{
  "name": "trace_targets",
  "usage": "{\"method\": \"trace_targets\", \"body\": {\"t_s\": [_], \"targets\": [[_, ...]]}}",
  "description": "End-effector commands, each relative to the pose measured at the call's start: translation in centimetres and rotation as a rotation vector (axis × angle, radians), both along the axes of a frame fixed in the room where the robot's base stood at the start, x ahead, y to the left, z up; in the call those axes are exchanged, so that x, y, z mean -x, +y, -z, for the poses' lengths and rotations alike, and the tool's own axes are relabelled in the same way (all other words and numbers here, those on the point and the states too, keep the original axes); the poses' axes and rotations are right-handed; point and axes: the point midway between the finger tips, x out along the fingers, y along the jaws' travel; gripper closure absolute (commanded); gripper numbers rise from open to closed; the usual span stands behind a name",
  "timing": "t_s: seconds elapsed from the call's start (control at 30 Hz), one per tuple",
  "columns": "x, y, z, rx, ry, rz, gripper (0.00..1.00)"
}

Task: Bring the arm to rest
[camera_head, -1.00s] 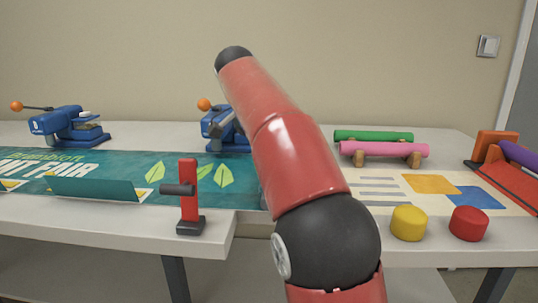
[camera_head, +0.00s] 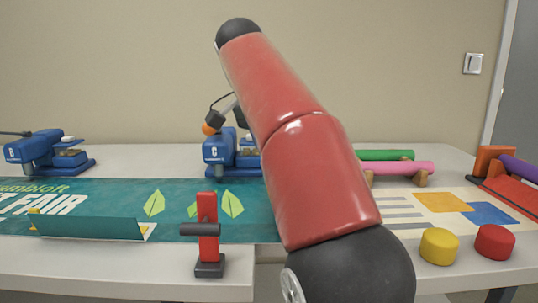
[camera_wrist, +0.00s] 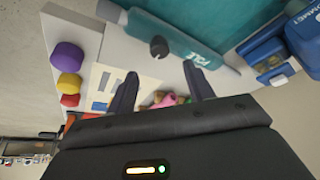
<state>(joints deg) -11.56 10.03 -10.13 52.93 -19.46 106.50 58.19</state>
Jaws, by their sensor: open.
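My arm rises in red links with black joints through the middle of the head view, leaning to the upper left and covering part of the table behind it. My gripper (camera_wrist: 160,70) shows in the wrist view with its two dark fingers spread apart and nothing held between them. Pink and green shapes show beyond the gap between the fingers, low in the picture. I cannot make out the gripper clearly in the head view.
A blue machine (camera_head: 222,152) marked C stands close left of my arm; another blue machine (camera_head: 45,152) is farther left. A red upright tool (camera_head: 208,240) stands near the front edge. Yellow (camera_head: 439,246) and red (camera_head: 494,242) cylinders and a pink roll (camera_head: 400,168) lie right.

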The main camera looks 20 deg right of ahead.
Motion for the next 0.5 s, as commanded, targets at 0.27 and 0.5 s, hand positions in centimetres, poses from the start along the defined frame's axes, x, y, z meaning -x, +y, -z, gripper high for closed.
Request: {"method": "trace_targets", "body": {"t_s": [0.27,0.5], "targets": [[0.0,0.0,0.0,0.0,0.0,-0.001,0.48],[1.8,-0.5,1.4,-0.02,0.012,-0.135,0.48]]}}
